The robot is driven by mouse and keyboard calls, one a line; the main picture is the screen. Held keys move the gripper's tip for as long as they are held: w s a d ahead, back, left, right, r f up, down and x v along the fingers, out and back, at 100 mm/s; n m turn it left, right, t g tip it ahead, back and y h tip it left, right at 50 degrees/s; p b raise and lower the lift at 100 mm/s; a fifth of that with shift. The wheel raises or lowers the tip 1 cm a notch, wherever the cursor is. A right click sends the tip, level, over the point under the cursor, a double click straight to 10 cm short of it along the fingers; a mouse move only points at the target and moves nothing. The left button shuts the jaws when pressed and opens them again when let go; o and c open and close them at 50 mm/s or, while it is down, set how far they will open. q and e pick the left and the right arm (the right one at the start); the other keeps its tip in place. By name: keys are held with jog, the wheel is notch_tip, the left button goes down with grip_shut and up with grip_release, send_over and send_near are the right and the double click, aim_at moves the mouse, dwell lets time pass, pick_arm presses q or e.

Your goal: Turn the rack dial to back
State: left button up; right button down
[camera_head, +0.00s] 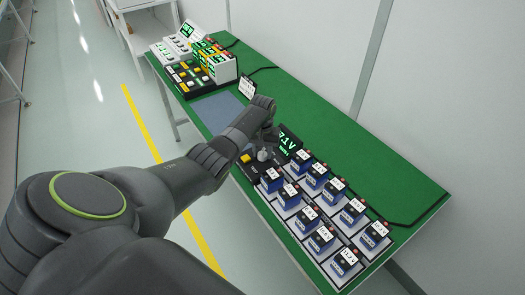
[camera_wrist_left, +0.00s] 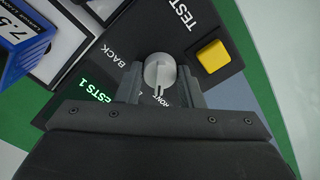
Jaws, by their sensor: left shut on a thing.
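The rack dial (camera_head: 263,154) is a small pale grey knob on a dark panel at the near left of the battery rack. In the left wrist view the dial (camera_wrist_left: 160,68) sits between my two fingers. My left gripper (camera_wrist_left: 158,88) is shut on it, a finger on each side. A BACK label (camera_wrist_left: 117,52) lies to the dial's upper left, and a partly hidden label ending in "ONT" lies below it. The dial's pale pointer seems to face that lower label. In the head view my left gripper (camera_head: 268,138) is over the panel. My right gripper is out of view.
A yellow button (camera_wrist_left: 213,56) marked TEST is close beside the dial. A green-lit display (camera_head: 289,141) stands behind it. Several blue batteries (camera_head: 308,217) fill the rack to the right. Devices (camera_head: 215,62) crowd the far end; the green table's back right strip (camera_head: 360,160) is mostly clear.

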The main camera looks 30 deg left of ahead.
aim_at(263, 152)
pick_arm(q)
jog(key=m+p, duration=0.1)
jog(key=m, duration=0.3)
jog(key=shift+r, duration=0.1)
jog(key=m, duration=0.5)
jog(key=shift+m+p, duration=0.3)
jog(key=shift+p, duration=0.1)
jog(key=m, duration=0.4)
jog(key=shift+m, duration=0.3)
jog(key=m, duration=0.4)
jog(key=shift+m, duration=0.4)
jog(key=o, duration=1)
notch_tip(263, 152, up, 17)
jog(key=b, duration=0.1)
jog(key=shift+r, duration=0.15)
